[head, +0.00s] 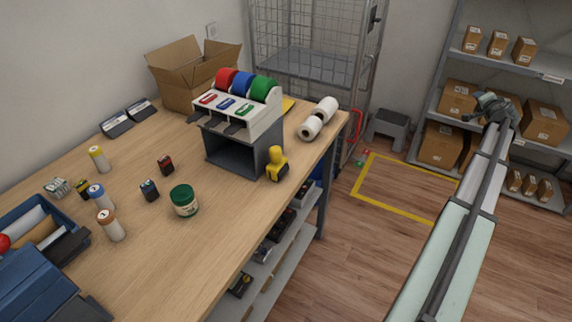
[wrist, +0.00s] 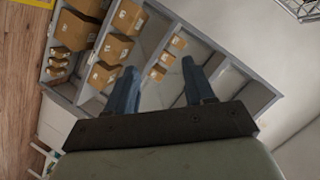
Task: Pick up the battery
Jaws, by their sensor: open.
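Several battery-like items stand on the wooden table's left half in the head view. Small block batteries are black with a red top (head: 166,165), black with a teal-green top (head: 149,191) and black and yellow (head: 83,189). White cylinders have a yellow top (head: 99,159), a blue top (head: 101,197) and an orange top (head: 111,226). I cannot tell which one the task means. My gripper (head: 496,107) is far right of the table, in front of the shelf. In the wrist view its two blue fingers (wrist: 158,88) are apart with nothing between them.
A green jar (head: 184,201), a tape dispenser (head: 236,112), a yellow and black tool (head: 277,165) and white rolls (head: 318,118) are on the table (head: 170,262). A blue bin (head: 35,285) fills the near-left corner. Shelves (head: 480,70) hold cardboard boxes.

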